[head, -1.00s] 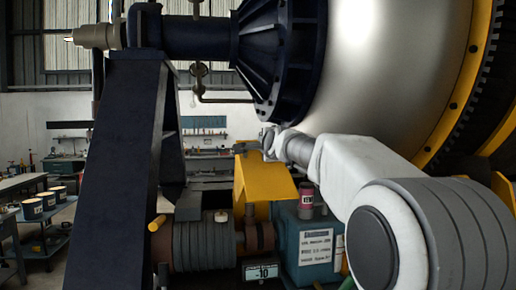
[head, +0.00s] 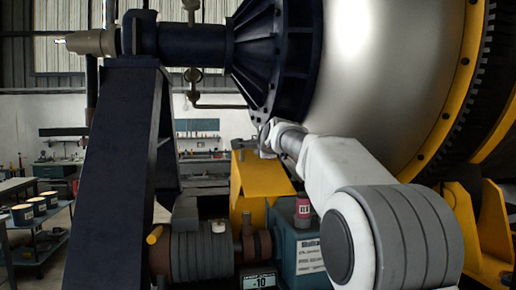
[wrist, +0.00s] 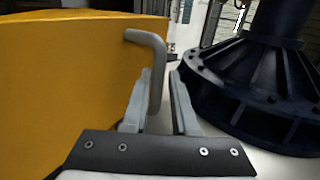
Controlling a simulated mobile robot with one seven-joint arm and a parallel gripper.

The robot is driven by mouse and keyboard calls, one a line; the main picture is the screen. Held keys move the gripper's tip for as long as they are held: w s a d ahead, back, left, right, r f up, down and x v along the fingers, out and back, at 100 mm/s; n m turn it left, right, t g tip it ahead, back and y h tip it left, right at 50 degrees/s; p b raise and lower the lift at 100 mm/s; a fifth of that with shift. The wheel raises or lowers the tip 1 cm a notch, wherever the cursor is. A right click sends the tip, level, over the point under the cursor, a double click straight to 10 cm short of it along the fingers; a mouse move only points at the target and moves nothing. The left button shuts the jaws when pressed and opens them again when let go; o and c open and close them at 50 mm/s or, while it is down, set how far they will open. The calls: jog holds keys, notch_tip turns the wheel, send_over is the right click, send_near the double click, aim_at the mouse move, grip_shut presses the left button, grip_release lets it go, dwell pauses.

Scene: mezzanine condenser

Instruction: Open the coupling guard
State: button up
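My gripper (wrist: 160,73) is open. The handle's upright part appears between the two fingers, closer to the left one; I cannot tell whether it touches. In the head view my gripper (head: 268,138) is at the guard's top, small and partly hidden by my wrist.
A dark blue support (head: 115,170) stands at left. The large dark flange (head: 275,55) and silver vessel (head: 375,70) are close above my arm; the flange (wrist: 255,85) is also right of my fingers. A striped motor (head: 200,250) and blue pump (head: 300,250) sit below.

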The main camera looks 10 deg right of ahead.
jog(key=shift+o, duration=1.2)
jog(key=shift+f, duration=0.1)
jog(key=shift+s, duration=0.3)
jog(key=s+r+b, duration=0.1)
jog(key=s+b, duration=0.1)
jog(key=s, duration=0.6)
jog(key=s+r+b, duration=0.2)
jog(key=s+b, duration=0.1)
jog(key=s, duration=0.5)
jog(key=shift+s+r+b, duration=0.25)
jog(key=shift+r+b, duration=0.05)
jog(key=shift+b, duration=0.05)
jog(key=s+a+f+n+g, duration=0.1)
jog(key=s+f+n+g, duration=0.2)
jog(key=s+f+n, duration=0.3)
jog(key=s+a+f+n+g+b, duration=0.1)
jog(key=s+f+n, duration=0.5)
jog(key=s+f, duration=0.8)
jog(key=s+a+f+n+g, duration=0.2)
jog(key=s+f+n+g, duration=0.4)
jog(key=f, duration=1.3)
jog(key=s, duration=0.4)
jog(key=shift+s+a+f+b, duration=0.25)
jog(key=shift+a+b, duration=0.05)
